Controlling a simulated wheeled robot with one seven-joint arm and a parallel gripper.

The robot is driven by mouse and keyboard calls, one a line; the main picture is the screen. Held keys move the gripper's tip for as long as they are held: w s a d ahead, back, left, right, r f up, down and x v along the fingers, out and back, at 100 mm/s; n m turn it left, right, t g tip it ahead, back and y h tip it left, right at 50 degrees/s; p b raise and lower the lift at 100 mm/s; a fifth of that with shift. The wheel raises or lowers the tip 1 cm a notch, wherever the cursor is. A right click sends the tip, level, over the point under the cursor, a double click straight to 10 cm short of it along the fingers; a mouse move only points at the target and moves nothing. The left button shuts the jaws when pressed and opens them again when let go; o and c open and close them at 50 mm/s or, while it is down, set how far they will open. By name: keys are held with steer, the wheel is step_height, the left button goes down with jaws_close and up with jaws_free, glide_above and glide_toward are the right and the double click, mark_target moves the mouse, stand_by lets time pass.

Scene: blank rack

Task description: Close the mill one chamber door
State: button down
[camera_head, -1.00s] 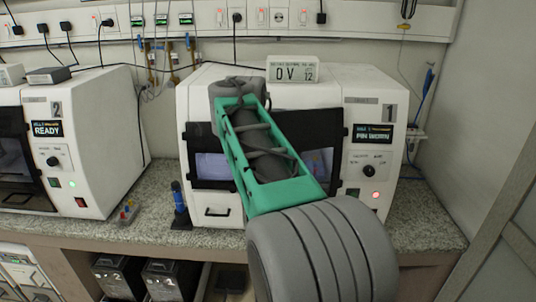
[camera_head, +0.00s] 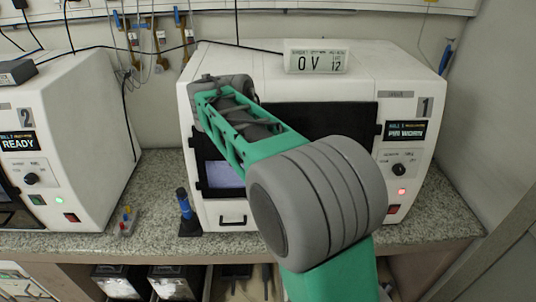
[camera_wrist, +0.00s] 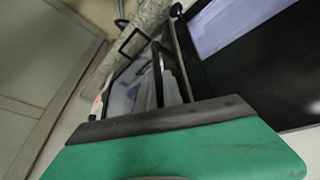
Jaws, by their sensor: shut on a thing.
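Mill one (camera_head: 408,165) is a white box with a "1" label and a screen that seems to read "PIN WORN". Its dark chamber door (camera_head: 325,117) spans the front, with a pale window area at lower left; my arm covers much of it, so how far it stands open is unclear. In the head view my gripper is hidden behind my arm. In the wrist view the grey-edged green gripper (camera_wrist: 165,103) is shut at a slim black door handle (camera_wrist: 175,75). The exact contact is hard to see. A dark panel with a bright window (camera_wrist: 240,30) lies at upper right.
Mill two (camera_head: 85,140), showing "READY", stands at left. A blue-and-black tool (camera_head: 185,208) stands on the speckled counter (camera_head: 145,200) between the mills. A white display box (camera_head: 316,60) sits on mill one. A wall closes off the right side.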

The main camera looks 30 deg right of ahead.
steer(key=shift+w+d, duration=0.1)
steer(key=c, duration=1.8)
jaws_free()
steer(key=shift+r, duration=0.45)
steer(key=p+v, duration=0.2)
steer(key=v, duration=0.5)
steer(key=shift+f, duration=0.1)
